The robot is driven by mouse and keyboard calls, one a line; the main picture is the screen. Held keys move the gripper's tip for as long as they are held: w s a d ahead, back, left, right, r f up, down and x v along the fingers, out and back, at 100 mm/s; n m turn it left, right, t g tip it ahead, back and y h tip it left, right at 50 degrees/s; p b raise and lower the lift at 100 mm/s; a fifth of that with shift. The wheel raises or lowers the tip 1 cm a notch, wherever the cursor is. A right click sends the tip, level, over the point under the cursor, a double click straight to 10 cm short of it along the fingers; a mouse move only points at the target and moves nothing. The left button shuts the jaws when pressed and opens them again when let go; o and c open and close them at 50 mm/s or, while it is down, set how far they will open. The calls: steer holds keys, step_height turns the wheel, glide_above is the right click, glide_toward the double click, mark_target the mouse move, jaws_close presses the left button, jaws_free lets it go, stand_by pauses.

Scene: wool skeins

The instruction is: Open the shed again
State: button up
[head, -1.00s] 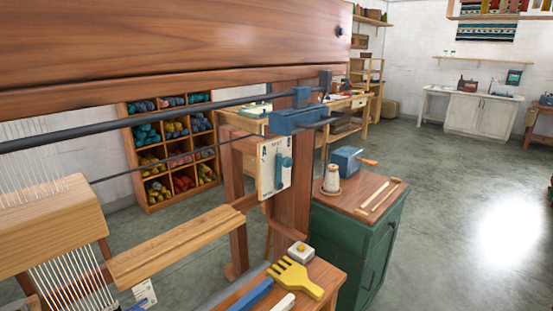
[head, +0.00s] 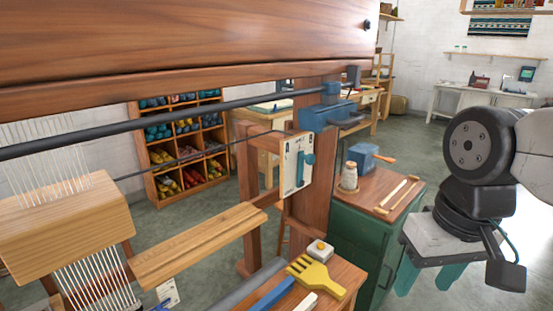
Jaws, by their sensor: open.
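The large wooden loom fills the left and middle of the head view. A pale plate (head: 290,178) with small dark markings is fixed to its upright post (head: 317,205). A teal lever (head: 303,168) stands on the plate's face; its exact setting is too small to tell. White warp threads (head: 92,278) run down at the lower left, beside a wooden beam. My gripper (head: 430,276) is at the right, with two teal fingers pointing down and spread apart. It is empty, well to the right of the lever and touching nothing I can see.
A green cabinet (head: 362,237) with a spool (head: 349,177), a blue box (head: 362,156) and wooden sticks stands between plate and gripper. A yellow comb (head: 314,276) lies on the bench in front. A blue bracket (head: 324,113) juts out above the plate.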

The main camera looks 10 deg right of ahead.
mark_target(313, 159)
steer(key=w+a+r+m+t+y, duration=0.1)
steer(key=w+a+m+y, duration=0.5)
steer(key=w, duration=0.4)
steer(key=w+a+r+m+t+y, duration=0.1)
steer(key=w+a+m+y, duration=0.5)
steer(key=w, duration=0.5)
steer(key=w+d+f+m+t+h, duration=0.1)
steer(key=w+d+f+m+t, duration=0.1)
steer(key=w+d+m+t, duration=0.4)
steer(key=w+d+f+m+t, duration=0.25)
steer(key=w+m, duration=0.25)
steer(key=w, duration=0.4)
steer(key=w+d+f+m+t+h, duration=0.1)
steer(key=w+d+m+t, duration=0.3)
steer(key=w, duration=0.3)
steer(key=shift+m+g, duration=0.55)
steer(key=shift+m, duration=0.05)
steer(key=x, duration=0.7)
steer(key=shift+w+d+r, duration=0.1)
steer(key=shift+w+r, duration=0.05)
jaws_close()
